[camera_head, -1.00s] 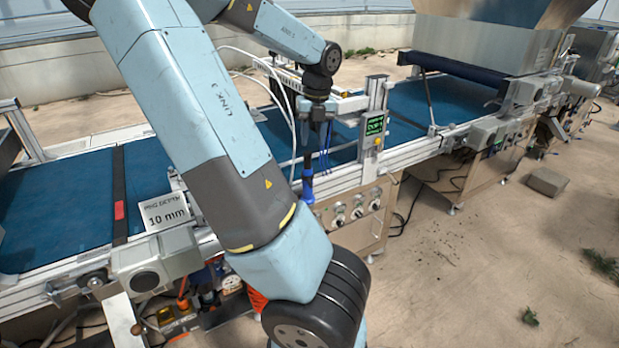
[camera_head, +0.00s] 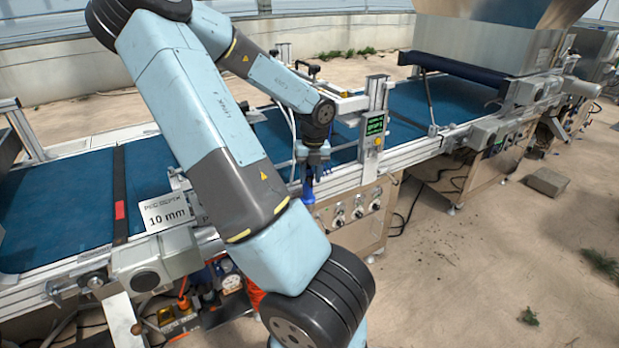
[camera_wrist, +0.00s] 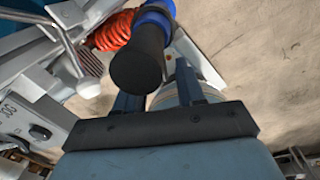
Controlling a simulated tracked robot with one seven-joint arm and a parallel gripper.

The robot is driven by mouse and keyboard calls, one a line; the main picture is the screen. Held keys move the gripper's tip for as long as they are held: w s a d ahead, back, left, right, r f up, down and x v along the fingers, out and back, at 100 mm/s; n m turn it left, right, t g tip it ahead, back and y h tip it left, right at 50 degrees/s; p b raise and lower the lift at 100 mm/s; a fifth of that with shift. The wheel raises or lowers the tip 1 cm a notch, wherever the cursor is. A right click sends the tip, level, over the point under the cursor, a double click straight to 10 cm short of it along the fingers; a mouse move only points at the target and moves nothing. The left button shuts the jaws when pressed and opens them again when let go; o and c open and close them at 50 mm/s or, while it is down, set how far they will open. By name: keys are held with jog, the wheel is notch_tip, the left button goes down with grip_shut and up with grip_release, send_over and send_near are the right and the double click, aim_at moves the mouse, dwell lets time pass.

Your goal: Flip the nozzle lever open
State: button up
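My gripper (camera_wrist: 158,92) shows from behind in the wrist view, with its two dark blue fingers apart. A thick black cylinder with a blue collar (camera_wrist: 137,66) is just ahead of the fingers, nearer the left one; I cannot tell whether they touch. In the head view my gripper (camera_head: 312,172) points down at the front edge of the conveyor, by a blue upright part (camera_head: 308,193). A metal rod with a pale rounded end (camera_wrist: 88,88) is left of the fingers in the wrist view. I cannot tell for sure which part is the nozzle lever.
A red coiled hose (camera_wrist: 113,31) lies behind the black cylinder. A green-lit display (camera_head: 375,125) stands right of my gripper, above a panel with knobs (camera_head: 340,218). The blue conveyor belt (camera_head: 60,208) runs behind. The floor at the right is mostly open.

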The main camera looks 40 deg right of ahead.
jog(key=shift+f, duration=0.35)
